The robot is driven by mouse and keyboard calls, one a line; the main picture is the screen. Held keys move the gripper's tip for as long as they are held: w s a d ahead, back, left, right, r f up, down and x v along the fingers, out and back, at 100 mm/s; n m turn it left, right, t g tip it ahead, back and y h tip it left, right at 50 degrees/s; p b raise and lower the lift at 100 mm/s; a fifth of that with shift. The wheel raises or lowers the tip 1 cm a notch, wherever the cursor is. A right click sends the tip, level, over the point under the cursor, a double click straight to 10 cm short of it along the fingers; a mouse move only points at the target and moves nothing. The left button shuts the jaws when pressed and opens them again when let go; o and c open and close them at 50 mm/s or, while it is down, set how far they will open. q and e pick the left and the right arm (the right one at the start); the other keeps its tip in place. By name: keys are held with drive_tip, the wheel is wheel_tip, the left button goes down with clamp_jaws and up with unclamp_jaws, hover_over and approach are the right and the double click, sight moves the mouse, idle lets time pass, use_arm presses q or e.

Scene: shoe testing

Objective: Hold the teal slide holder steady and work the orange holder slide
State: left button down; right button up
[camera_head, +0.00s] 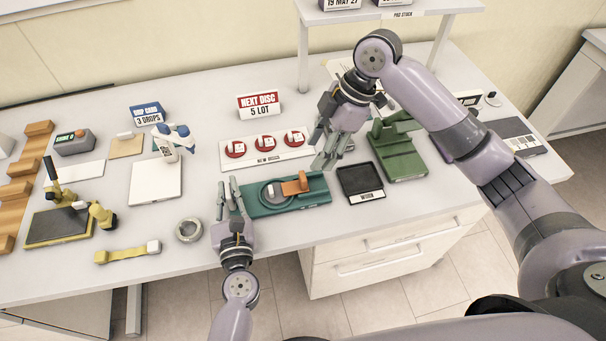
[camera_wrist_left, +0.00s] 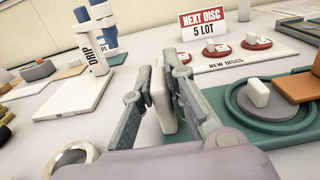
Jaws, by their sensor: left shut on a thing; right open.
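The teal slide holder (camera_head: 318,192) lies flat near the table's front edge. The orange slide (camera_head: 297,184) sits across its right half, beside a round grey-teal disc seat (camera_head: 270,193) with a small white block on it. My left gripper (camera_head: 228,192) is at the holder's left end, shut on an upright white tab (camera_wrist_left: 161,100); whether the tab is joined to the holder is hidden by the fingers. The orange slide also shows at the right edge of the left wrist view (camera_wrist_left: 296,87). My right gripper (camera_head: 325,158) is open and empty, above and behind the holder's right end.
A white board with several red discs (camera_head: 267,147) stands behind the holder. A black tray (camera_head: 360,182) and a green fixture (camera_head: 398,148) are to the right. A tape-like ring (camera_head: 188,230) and a white bottle (camera_head: 174,140) are to the left.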

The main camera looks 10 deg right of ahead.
sight(304, 175)
drive_tip(key=x, duration=0.9)
drive_tip(key=shift+a+f, duration=0.1)
drive_tip(key=shift+f, duration=0.3)
clamp_jaws()
